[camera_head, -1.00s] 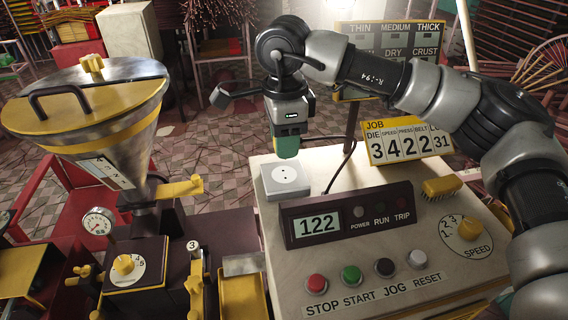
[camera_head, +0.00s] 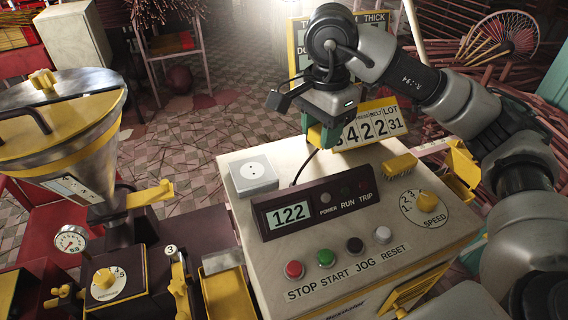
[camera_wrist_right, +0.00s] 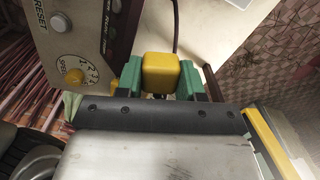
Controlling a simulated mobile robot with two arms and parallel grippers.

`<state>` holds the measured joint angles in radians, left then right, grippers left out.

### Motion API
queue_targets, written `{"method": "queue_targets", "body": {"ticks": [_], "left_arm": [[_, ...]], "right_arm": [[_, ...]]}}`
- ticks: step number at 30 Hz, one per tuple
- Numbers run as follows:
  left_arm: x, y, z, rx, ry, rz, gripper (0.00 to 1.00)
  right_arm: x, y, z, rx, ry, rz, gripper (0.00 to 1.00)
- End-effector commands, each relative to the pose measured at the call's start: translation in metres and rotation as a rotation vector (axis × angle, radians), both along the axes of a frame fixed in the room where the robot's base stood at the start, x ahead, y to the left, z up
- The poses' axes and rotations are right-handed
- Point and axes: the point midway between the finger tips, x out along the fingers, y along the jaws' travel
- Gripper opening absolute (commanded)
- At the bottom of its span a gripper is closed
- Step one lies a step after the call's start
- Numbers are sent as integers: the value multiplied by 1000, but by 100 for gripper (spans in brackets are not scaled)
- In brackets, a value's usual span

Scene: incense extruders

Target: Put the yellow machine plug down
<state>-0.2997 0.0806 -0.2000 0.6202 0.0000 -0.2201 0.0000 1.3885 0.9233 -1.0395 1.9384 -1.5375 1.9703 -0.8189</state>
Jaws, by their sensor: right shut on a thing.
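The yellow machine plug (camera_wrist_right: 161,72) sits between the two green fingers of my right gripper (camera_wrist_right: 160,84) in the right wrist view. The gripper is shut on it. My left gripper is not in view.
A number board (camera_head: 371,128) stands right beside the gripper. A yellow brush-like block (camera_head: 400,167) lies on the console near the speed knob (camera_head: 427,200). The dark display panel (camera_head: 322,208) rises in front of the socket. A steel hopper (camera_head: 65,130) stands at left.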

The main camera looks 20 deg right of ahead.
Motion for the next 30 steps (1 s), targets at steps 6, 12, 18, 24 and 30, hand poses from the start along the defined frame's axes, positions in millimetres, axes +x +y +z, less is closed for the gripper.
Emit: {"method": "queue_targets", "body": {"ticks": [6,12,18,24,30], "left_arm": [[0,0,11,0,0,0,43],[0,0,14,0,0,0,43],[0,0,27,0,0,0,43],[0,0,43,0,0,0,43],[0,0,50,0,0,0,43]], "right_arm": [[-34,-48,12,-1,2,68,0],[-41,-57,13,2,3,97,0],[-11,-35,-6,5,6,101,0],[26,-9,-33,5,5,97,0],[48,5,-51,2,3,95,0]]}}
